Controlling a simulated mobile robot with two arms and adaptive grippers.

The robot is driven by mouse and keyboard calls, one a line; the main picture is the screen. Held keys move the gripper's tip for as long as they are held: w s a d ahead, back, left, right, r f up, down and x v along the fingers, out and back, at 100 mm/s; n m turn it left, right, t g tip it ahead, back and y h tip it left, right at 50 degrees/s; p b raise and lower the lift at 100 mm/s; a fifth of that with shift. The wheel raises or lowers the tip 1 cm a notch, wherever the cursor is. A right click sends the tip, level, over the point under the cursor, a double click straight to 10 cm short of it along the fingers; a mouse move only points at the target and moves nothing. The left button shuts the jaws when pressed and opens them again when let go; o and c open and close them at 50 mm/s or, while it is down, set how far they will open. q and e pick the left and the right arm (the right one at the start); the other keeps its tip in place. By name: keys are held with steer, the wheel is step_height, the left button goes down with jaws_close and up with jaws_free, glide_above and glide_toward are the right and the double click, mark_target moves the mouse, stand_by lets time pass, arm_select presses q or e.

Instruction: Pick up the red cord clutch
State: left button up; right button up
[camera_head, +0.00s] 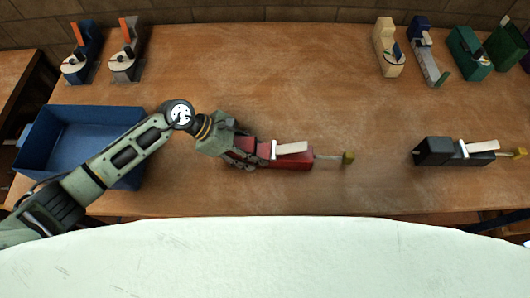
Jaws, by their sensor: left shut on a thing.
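The red cord clutch (290,158) is in the middle of the wooden table, with a pale lever on top and a thin rod ending in a yellow block at its right. My left gripper (245,153) is at the clutch's left end and is shut on it. The fingers overlap the red body and hide its left end. I cannot tell whether the clutch is touching the table or lifted. My right gripper is not in view.
A blue bin (85,112) stands at the left, partly behind my left arm. A black clutch (440,152) lies at the right. Several other devices stand along the back edge, such as a cream one (388,50) and a green one (468,52). The table's middle back is clear.

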mark_target(268, 152)
arm_select(q)
steer(key=c, duration=0.6)
steer(key=shift+o, duration=0.2)
steer(key=shift+r, duration=0.2)
steer(key=shift+w+r, duration=0.1)
steer(key=shift+r, duration=0.15)
steer(key=r, duration=0.1)
steer(key=r+b, duration=0.1)
steer(key=r, duration=0.1)
steer(key=shift+s+d+r+b, duration=0.2)
steer(key=shift+d+r+b, duration=0.1)
steer(key=shift+d+b, duration=0.1)
steer(key=s+d+r+b, duration=0.2)
steer(key=s+d+r, duration=0.3)
steer(key=d, duration=0.4)
steer(key=shift+d+r+b, duration=0.35)
steer(key=shift+r, duration=0.5)
